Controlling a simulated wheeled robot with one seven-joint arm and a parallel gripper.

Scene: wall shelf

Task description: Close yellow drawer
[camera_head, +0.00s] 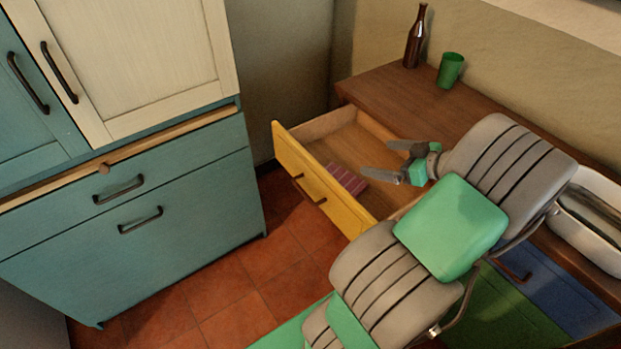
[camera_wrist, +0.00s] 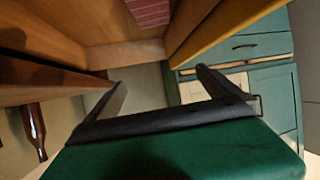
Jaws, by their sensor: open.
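The yellow drawer (camera_head: 318,187) is pulled out from the brown wooden counter and stands open in the head view. Its front faces the lower left and has a dark handle (camera_head: 308,190). A pinkish-red block (camera_head: 346,179) lies inside it. My gripper (camera_head: 364,161) is open and empty, over the drawer's open top, between its front and the counter. In the wrist view, my two fingers (camera_wrist: 160,82) are spread with nothing between them. The yellow drawer front (camera_wrist: 226,34) is at upper right there, and the pinkish-red block (camera_wrist: 148,11) shows at the top. I cannot tell whether my gripper touches the drawer.
A brown bottle (camera_head: 415,38) and a green cup (camera_head: 450,70) stand on the counter (camera_head: 385,92). A white basin (camera_head: 590,215) is at right. Blue (camera_head: 560,285) and green (camera_head: 495,310) fronts are below. A teal cabinet (camera_head: 190,200) stands left, across the tiled floor (camera_head: 245,300).

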